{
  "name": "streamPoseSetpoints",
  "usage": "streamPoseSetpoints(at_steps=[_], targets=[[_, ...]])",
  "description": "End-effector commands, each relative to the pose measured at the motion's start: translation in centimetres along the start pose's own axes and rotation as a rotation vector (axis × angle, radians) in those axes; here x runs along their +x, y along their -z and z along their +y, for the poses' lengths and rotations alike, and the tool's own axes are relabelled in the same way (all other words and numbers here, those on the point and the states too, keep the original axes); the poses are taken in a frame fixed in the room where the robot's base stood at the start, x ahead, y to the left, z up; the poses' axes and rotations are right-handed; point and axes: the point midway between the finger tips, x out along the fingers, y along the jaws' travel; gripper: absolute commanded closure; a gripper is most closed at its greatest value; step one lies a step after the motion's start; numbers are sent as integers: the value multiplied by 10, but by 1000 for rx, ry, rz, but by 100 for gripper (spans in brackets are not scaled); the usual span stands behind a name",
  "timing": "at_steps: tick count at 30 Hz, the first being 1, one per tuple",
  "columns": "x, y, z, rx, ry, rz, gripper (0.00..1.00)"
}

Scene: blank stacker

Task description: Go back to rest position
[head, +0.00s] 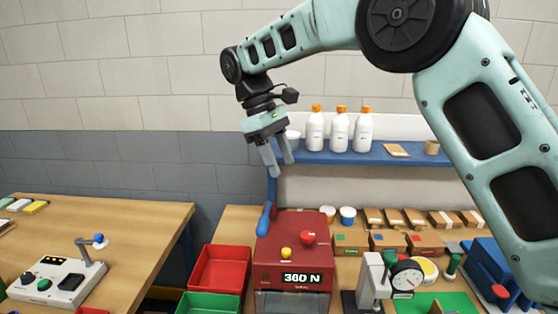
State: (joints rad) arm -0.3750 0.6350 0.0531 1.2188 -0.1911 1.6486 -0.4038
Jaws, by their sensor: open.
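My gripper (279,158) hangs in the air in the upper middle of the head view, fingers pointing down and apart, with nothing between them. My arm comes in from the upper right.
A blue shelf (300,155) with several white bottles (340,130) runs behind the gripper. A red bin (219,268) and green bin (208,304) sit left of the press. A dial gauge stand (404,278) stands right. A control box (57,281) is on the left table.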

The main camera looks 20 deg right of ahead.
Motion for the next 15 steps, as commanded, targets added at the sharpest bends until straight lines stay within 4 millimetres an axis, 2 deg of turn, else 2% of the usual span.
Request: streamPoseSetpoints(at_steps=[11, 15], targets=[[-2, 0, 0, -1, 0, 0, 48], [7, -1, -17, -7, 9, 31, 48]])
